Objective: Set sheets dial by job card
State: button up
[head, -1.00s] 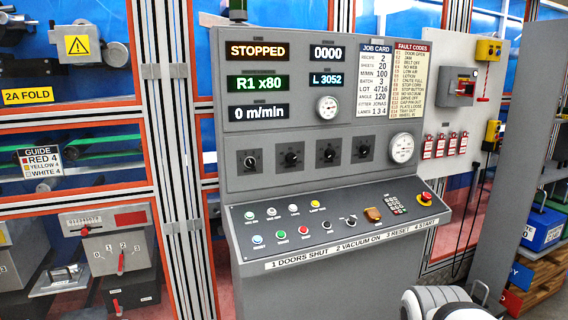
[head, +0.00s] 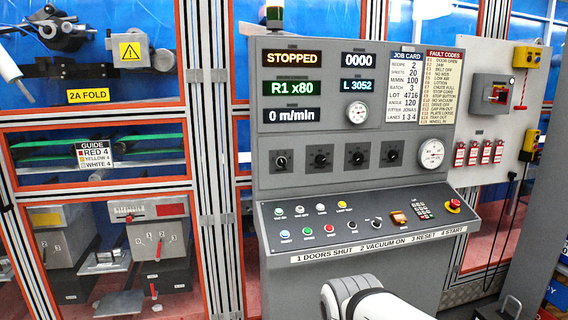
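The grey control console (head: 349,188) stands ahead in the head view. Its upper panel carries a row of black dials (head: 321,158) on square plates; their labels are too small to read. The white job card (head: 406,80) at upper right reads RECIPE 2, SHEETS 20, M/MIN 100, BATCH 3, LOT 4716, ANGLE 120, FITTER JONAS, LANES 1 3 4. Displays show STOPPED (head: 292,59), 0000 (head: 359,60), R1 x80 (head: 292,88), L 3052 and 0 m/min. My gripper is not in view; a white part of my arm shows at bottom centre.
Buttons and a keypad (head: 423,210) cover the sloped desk, with a red emergency stop (head: 453,205) at its right. A fault codes card (head: 444,87) hangs beside the job card. Folding machinery with a guide card (head: 92,155) stands behind framed panels at left. Red padlock tags (head: 485,152) hang at right.

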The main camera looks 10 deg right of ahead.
aim_at(321, 159)
jog(key=z, duration=0.05)
jog(key=i, duration=1)
jog(key=u, duration=0.05)
